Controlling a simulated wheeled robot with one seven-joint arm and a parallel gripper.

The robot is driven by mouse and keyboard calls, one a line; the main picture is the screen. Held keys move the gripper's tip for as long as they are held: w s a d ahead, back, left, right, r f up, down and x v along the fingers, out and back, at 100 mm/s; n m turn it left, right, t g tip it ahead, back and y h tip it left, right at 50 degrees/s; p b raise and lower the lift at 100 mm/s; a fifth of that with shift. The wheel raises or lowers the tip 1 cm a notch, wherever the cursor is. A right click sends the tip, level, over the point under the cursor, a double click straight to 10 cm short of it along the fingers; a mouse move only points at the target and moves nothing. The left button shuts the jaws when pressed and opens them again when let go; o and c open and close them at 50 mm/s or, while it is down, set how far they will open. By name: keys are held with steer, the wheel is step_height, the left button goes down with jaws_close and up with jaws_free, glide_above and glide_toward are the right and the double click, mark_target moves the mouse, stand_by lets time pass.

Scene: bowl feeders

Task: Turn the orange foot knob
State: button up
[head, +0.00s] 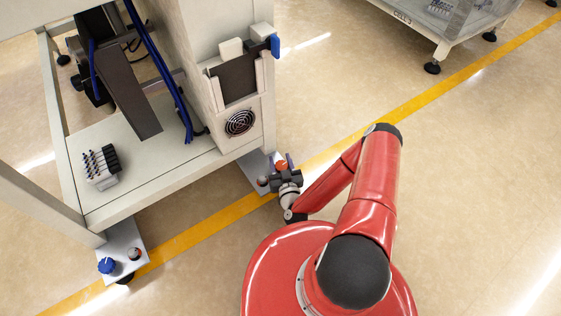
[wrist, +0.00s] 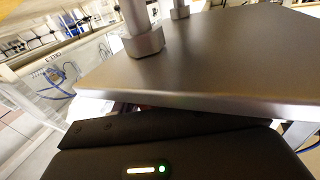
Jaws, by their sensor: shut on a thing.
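The orange foot knob (head: 281,164) shows as a small orange patch at the foot plate (head: 252,168) under the near right corner of the machine. My gripper (head: 286,175) is down at this plate, its dark jaws around the knob, shut on it and partly covering it. The knob and the fingertips cannot be made out there.
A second foot plate (head: 122,247) at the left carries a blue knob (head: 106,265) and a grey knob (head: 134,253). The machine frame (head: 150,192) stands behind. A yellow floor line (head: 410,105) crosses the floor. Open floor lies to the right.

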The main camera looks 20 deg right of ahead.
steer(key=o, duration=1)
steer(key=shift+s, duration=0.1)
